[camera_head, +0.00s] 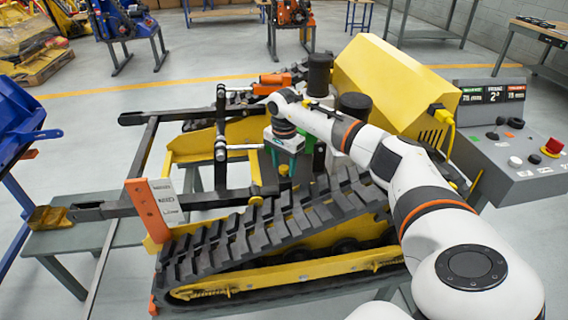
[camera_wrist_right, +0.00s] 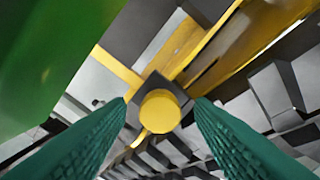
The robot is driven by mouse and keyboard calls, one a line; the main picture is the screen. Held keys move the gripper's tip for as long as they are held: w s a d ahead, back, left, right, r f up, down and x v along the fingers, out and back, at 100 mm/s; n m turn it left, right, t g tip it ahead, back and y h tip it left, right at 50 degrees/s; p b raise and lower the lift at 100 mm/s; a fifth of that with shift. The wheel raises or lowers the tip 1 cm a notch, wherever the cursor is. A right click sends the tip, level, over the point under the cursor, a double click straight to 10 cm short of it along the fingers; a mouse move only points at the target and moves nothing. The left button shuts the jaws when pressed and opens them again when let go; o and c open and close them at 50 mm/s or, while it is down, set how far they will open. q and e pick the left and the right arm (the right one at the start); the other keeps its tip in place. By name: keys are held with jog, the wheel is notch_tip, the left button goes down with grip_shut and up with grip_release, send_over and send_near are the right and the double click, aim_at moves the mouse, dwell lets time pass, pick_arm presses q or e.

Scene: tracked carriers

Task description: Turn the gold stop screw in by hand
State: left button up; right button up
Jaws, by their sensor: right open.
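The gold stop screw (camera_wrist_right: 160,110) shows its round head end-on in the right wrist view, on a dark block. In the head view it is a small gold spot (camera_head: 284,170) just below my right gripper (camera_head: 284,156), beyond the near track. In the wrist view the two green ribbed fingers of my right gripper (camera_wrist_right: 160,106) stand apart, one on each side of the screw head, with a gap on both sides. The fingers do not appear to touch it. The screw's shaft is hidden. My left gripper is not in view.
A black rubber track (camera_head: 270,222) on a yellow frame lies in front. A dark bar frame (camera_head: 221,130) stands left of the gripper, close to it. A yellow housing (camera_head: 385,80) and a grey control panel (camera_head: 515,165) with a red button are at right. Green surface (camera_wrist_right: 50,50) fills the wrist view's upper left.

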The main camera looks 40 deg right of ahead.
aim_at(284, 167)
notch_tip(284, 167, up, 12)
jog(key=shift+b, duration=0.35)
